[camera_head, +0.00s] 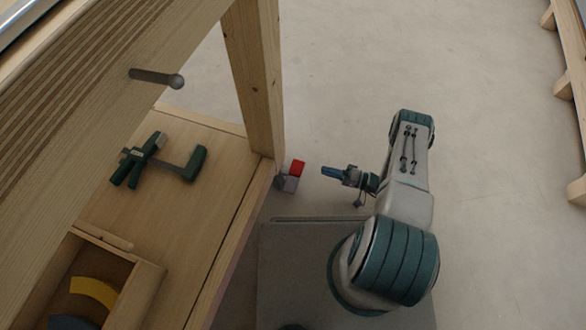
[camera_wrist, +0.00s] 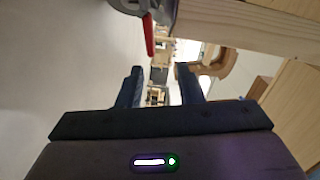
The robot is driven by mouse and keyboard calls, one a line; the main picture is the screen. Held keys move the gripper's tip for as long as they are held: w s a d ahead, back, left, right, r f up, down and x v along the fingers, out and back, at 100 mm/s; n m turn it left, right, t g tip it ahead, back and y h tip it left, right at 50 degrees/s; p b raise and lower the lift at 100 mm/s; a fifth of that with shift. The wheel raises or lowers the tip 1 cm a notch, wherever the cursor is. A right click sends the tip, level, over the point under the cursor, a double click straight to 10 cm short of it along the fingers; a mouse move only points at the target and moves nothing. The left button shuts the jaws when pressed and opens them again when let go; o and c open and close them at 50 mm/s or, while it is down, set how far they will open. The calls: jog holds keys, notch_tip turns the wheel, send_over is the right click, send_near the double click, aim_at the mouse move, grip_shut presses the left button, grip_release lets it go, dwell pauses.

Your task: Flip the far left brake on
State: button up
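A red brake lever (camera_head: 298,168) sits on a grey caster (camera_head: 289,184) at the foot of the wooden bench leg in the head view. In the wrist view the red lever (camera_wrist: 149,36) hangs from the grey caster (camera_wrist: 135,6) near the top, above the finger tips in the picture. My gripper (camera_head: 326,172) is just right of the lever in the head view, apart from it and pointing at it. In the wrist view my gripper's two dark blue fingers (camera_wrist: 159,72) stand apart with nothing between them. Other casters cannot be made out.
The wooden bench (camera_head: 195,180) fills the left, its leg (camera_head: 256,80) beside the caster. A green and black clamp (camera_head: 150,162) lies on its lower shelf, near a wooden box (camera_head: 150,290) holding a yellow curved piece (camera_head: 94,291). Bare floor (camera_head: 340,60) lies around my gripper.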

aim_at(293, 163)
jog(key=shift+s+f+t, duration=0.25)
jog(key=shift+f+t, duration=0.05)
jog(key=shift+f, duration=0.5)
jog(key=shift+a+f, duration=0.15)
jog(key=b+x, duration=0.4)
jog(key=x, duration=0.9)
jog(key=shift+a, duration=0.25)
grip_shut()
